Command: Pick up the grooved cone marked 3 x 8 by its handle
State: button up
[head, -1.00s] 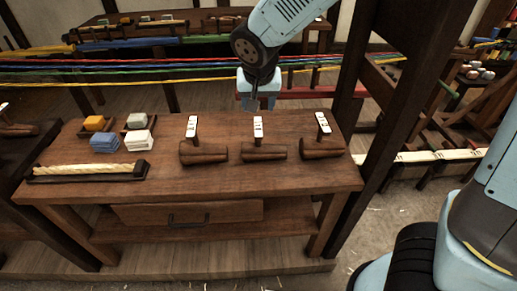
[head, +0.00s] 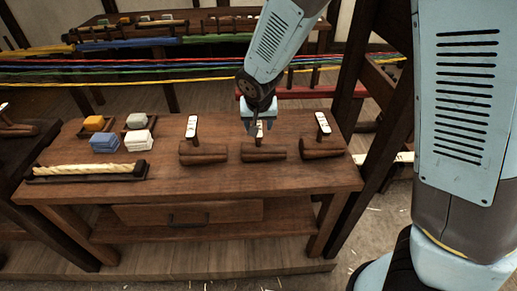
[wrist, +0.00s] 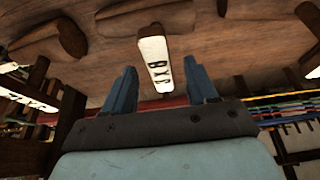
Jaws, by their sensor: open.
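Three dark wooden grooved cones lie in a row on the bench, each with an upright handle bearing a white tag: left (head: 203,153), middle (head: 264,152) and right (head: 322,147). My gripper (head: 259,128) is open and empty at the middle cone's handle, partly hiding its tag. In the wrist view, that white tag (wrist: 154,62) stands between and just beyond the two fingertips (wrist: 160,72), apart from both. Its marking has an x between two characters, but I cannot read them surely. The middle cone's body (wrist: 145,18) lies beyond it. The head view's tags are too small to read.
Coloured ropes (head: 150,70) stretch behind. A dark post (head: 368,90) rises at the right end.

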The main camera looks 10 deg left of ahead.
jog(key=shift+x, duration=1.3)
jog(key=shift+c, duration=0.4)
grip_shut()
